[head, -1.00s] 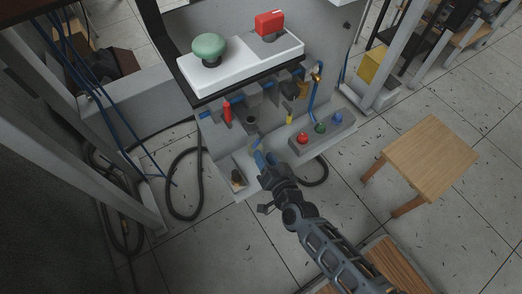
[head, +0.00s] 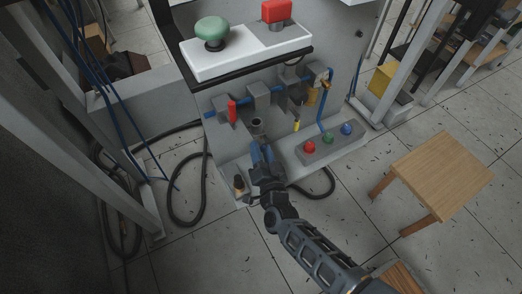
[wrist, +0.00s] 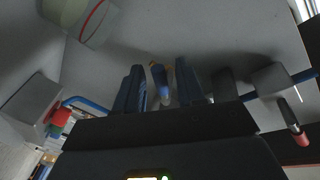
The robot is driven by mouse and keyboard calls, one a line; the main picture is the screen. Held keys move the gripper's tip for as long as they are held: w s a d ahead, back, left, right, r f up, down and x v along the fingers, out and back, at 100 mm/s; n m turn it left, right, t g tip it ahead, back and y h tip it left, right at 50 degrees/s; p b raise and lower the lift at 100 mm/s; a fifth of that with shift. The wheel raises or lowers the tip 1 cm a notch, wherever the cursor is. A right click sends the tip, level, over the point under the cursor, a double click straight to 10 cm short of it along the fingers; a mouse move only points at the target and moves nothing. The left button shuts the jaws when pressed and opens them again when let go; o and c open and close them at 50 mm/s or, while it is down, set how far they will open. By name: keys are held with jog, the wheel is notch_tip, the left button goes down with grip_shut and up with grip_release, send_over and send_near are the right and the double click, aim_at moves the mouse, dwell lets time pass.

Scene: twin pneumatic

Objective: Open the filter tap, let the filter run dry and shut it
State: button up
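My gripper (head: 262,152) is low in front of the machine panel, just below a dark round-mouthed fitting (head: 257,125) under the blue air line. In the wrist view its two dark blue fingers (wrist: 162,88) stand apart. Between them, in line with the gap, shows a small blue and brass-coloured part (wrist: 160,80); whether it is the filter tap, I cannot tell. No contact with it is visible. The gripper hides part of the panel in the head view, so the filter's lower end and any water do not show clearly.
A red handle (head: 231,112) is left on the blue line; a yellow one (head: 297,124) is right. A box with red, green and blue buttons (head: 330,141) sits right of my gripper. A small brass-and-dark object (head: 239,184) stands left. A wooden stool (head: 435,172) stands right.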

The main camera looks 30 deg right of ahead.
jog(key=shift+w, duration=0.3)
grip_shut()
jog(key=shift+r, duration=0.1)
dwell(0.4)
jog(key=m+p, duration=0.1)
jog(key=r+m+g, duration=0.1)
jog(key=m, duration=0.1)
jog(key=shift+a+p, duration=0.35)
jog(key=m, duration=0.1)
jog(key=m+y+p, duration=0.1)
jog(key=shift+a+r+m, duration=0.15)
jog(key=shift+r+m, duration=0.2)
jog(key=shift+m, duration=0.05)
jog(key=shift+r+m+g+y+p, duration=0.2)
jog(key=shift+m+p, duration=0.05)
jog(key=shift+m, duration=0.45)
jog(key=shift+r+m+g+y+p, duration=0.2)
jog(key=shift+m+p, duration=0.05)
jog(key=shift+m, duration=0.45)
